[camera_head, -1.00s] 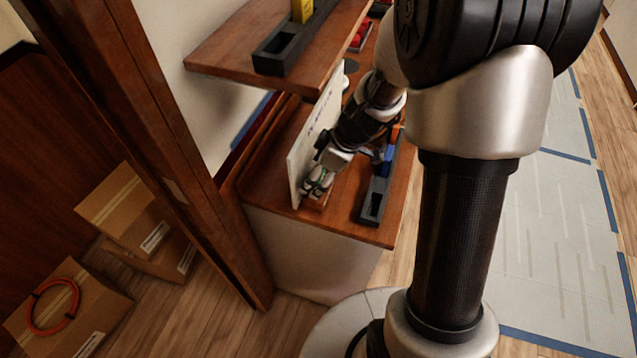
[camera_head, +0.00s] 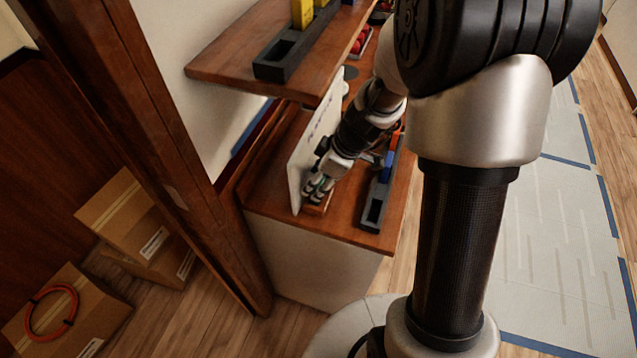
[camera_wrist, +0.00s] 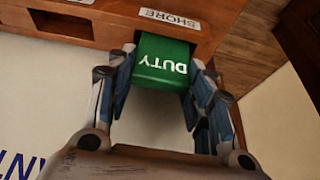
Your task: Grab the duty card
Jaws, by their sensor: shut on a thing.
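The duty card (camera_wrist: 163,64) is a green block with white "DUTY" lettering, upside down in the wrist view. My gripper (camera_wrist: 160,85) has its fingers on both sides of the card and is shut on it. The card's far end meets a wooden holder (camera_wrist: 108,22), just below a label reading "SHORE" (camera_wrist: 170,18). In the head view my gripper (camera_head: 316,190) is low beside a white board (camera_head: 301,175), at the near end of the counter. The card is mostly hidden by the fingers there.
A dark slotted rail (camera_head: 373,210) with blue and orange blocks lies to the right on the counter (camera_head: 345,225). An overhead shelf (camera_head: 225,65) carries another rail with yellow blocks. Cardboard boxes (camera_head: 120,210) stand on the floor at left.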

